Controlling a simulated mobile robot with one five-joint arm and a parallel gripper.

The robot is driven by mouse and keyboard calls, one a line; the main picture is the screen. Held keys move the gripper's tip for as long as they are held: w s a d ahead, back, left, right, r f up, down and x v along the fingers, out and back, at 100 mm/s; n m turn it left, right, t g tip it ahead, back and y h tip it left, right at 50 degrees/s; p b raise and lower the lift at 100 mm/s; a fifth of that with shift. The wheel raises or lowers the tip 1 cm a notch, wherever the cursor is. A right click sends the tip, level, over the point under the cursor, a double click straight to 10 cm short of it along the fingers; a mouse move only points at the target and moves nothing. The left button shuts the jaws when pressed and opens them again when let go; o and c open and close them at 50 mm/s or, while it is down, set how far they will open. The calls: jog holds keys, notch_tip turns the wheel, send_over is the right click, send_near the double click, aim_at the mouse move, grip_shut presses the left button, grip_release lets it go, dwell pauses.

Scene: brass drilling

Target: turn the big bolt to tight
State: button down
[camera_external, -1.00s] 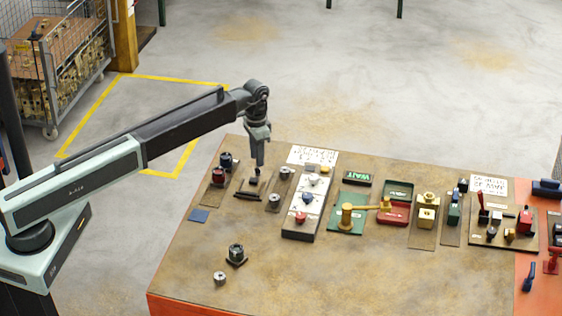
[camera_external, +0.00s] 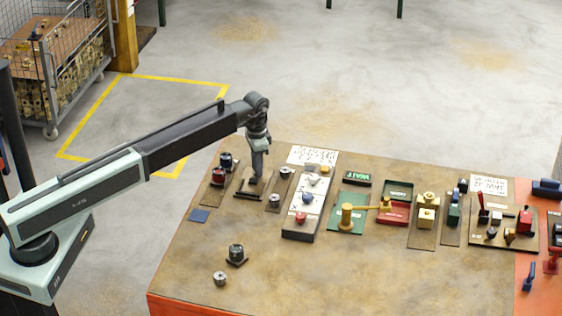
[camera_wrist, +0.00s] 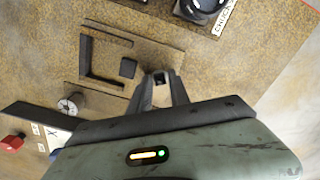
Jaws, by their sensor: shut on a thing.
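Red and dark knobs (camera_external: 218,174) stand just left of the gripper, and a plate with round grey knobs (camera_external: 274,200) is just right. A white panel with coloured knobs (camera_external: 306,209) lies further right.

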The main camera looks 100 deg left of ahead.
jog(key=c, duration=1.5)
grip_release()
notch_tip(320, 180, up, 8)
jog(key=p, duration=0.8)
jog(key=shift+f, duration=0.1)
